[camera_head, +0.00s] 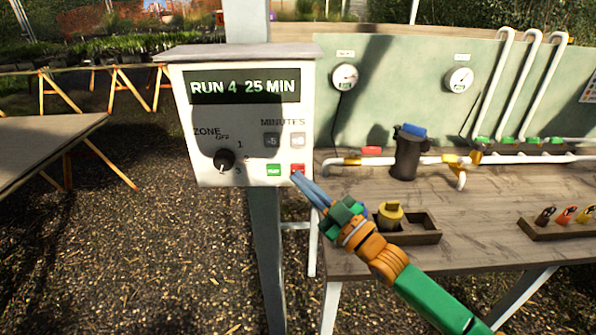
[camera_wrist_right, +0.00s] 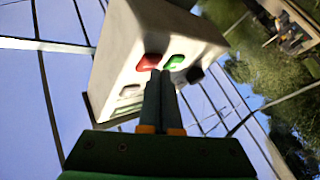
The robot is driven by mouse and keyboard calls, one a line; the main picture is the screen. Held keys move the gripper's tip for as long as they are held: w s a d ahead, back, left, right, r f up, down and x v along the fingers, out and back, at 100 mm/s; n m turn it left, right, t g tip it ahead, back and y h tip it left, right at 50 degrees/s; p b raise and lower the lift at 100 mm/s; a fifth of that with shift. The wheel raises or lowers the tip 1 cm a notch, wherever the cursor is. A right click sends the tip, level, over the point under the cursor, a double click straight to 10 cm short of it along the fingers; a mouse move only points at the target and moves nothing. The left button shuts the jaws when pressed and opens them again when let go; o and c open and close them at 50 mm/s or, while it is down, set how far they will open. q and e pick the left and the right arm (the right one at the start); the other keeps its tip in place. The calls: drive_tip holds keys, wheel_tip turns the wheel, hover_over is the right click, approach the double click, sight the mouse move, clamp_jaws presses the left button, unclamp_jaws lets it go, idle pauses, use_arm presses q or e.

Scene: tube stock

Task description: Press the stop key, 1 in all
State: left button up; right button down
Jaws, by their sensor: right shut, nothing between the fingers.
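A white control box (camera_head: 245,125) is mounted on a grey post, and its display (camera_head: 243,87) reads "RUN 4 25 MIN". The red key (camera_head: 298,168) is at the box's lower right, beside the green key (camera_head: 273,169). My right gripper (camera_head: 297,177) is shut and empty, with its fingertips at the lower edge of the red key. In the right wrist view the fingertips (camera_wrist_right: 160,74) reach up to the box between the red key (camera_wrist_right: 149,62) and the green key (camera_wrist_right: 174,62). I cannot tell whether they touch the red key. My left gripper is not in view.
A zone knob (camera_head: 224,160) and two grey minute keys (camera_head: 284,141) are on the same panel. To the right, a wooden bench (camera_head: 480,235) carries a dark filter (camera_head: 407,152), white pipes and a small tray (camera_head: 425,236). Gravel floor lies open at lower left.

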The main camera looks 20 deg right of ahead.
drive_tip(key=shift+w+d+b, duration=0.1)
drive_tip(key=shift+w+b, duration=0.2)
drive_tip(key=shift+w, duration=0.05)
idle(0.4)
drive_tip(key=shift+r, duration=0.1)
drive_tip(key=shift+s+p, duration=0.25)
drive_tip(key=shift+p, duration=0.15)
drive_tip(key=shift+s+a, duration=0.2)
drive_tip(key=shift+s, duration=0.3)
drive_tip(key=shift+p, duration=0.3)
drive_tip(key=s+p, duration=0.1)
drive_tip(key=s, duration=0.1)
drive_tip(key=s+a+p, duration=0.1)
drive_tip(key=s+p, duration=0.1)
drive_tip(key=shift+s+a, duration=0.2)
drive_tip(key=shift+s, duration=0.2)
